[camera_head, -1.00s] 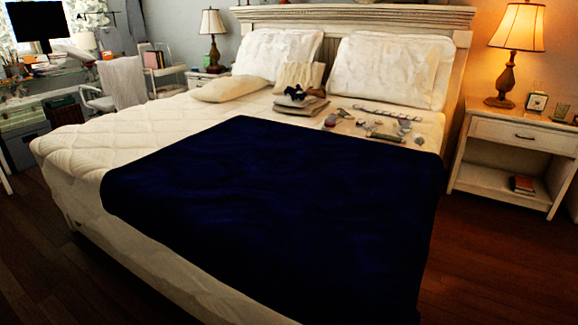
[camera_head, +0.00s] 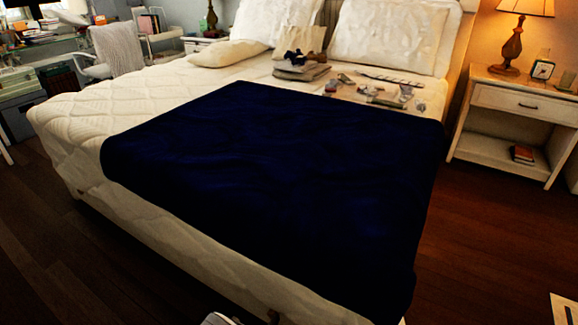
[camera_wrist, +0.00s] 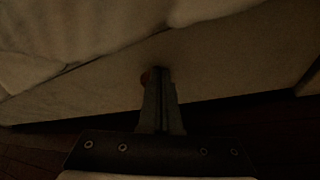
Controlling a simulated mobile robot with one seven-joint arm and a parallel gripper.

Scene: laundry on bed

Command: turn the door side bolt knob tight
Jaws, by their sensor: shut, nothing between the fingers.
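In the wrist view my gripper (camera_wrist: 162,76) is shut, with its two fingers together in front of the pale side rail (camera_wrist: 230,62) of the bed. In the head view the bed (camera_head: 75,125) fills the middle, and neither the knob nor my fingers can be made out there.
A dark blue blanket (camera_head: 270,190) covers much of the bed. Folded clothes (camera_head: 301,70) and several small items lie near the pillows (camera_head: 385,38). A nightstand (camera_head: 500,130) stands at the right. Dark wooden floor (camera_head: 60,250) is clear at the lower left.

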